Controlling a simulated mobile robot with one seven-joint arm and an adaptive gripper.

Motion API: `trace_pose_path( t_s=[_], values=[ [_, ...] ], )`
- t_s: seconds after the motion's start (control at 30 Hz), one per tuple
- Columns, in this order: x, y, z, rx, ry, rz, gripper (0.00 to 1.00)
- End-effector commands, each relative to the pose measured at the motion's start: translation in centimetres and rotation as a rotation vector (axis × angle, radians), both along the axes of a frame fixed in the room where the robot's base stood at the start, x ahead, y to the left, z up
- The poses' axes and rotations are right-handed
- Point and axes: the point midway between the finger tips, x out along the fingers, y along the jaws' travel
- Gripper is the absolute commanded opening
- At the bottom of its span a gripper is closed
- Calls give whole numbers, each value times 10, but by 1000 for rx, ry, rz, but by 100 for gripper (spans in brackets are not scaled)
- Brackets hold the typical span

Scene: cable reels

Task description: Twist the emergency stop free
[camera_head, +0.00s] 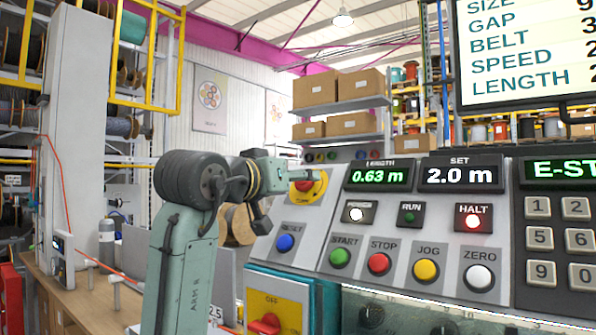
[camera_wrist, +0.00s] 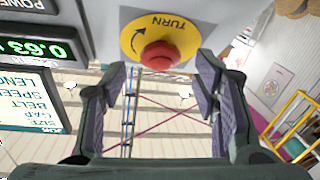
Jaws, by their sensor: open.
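The emergency stop is a red mushroom button (camera_wrist: 160,55) on a yellow disc (camera_wrist: 135,42) marked TURN with a curved arrow. It appears upside down in the wrist view. In the head view the red button (camera_head: 306,186) shows at the upper left of the control panel, partly hidden by my gripper (camera_head: 297,177). In the wrist view my gripper (camera_wrist: 162,73) is open, with one finger on each side of the button's line and nothing between them. The button lies just beyond the fingertips. I cannot tell whether they touch it.
The sloped panel (camera_head: 330,262) carries several coloured buttons, including the blue RESET (camera_head: 285,243) below the stop. Displays read 0.63 m and 2.0 m; a green display (camera_head: 560,170) starts "E-ST". A red switch (camera_head: 265,324) sits lower left.

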Motion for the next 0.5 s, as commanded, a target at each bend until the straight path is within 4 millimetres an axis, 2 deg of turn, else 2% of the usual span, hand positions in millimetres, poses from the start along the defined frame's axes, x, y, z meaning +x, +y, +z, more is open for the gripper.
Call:
trace_pose_path(
  t_s=[0.2, 0.5],
  values=[
    [18, -9, 0, -1, 0, 0, 55],
    [20, -10, 0, 0, -1, 1, 55]
  ],
)
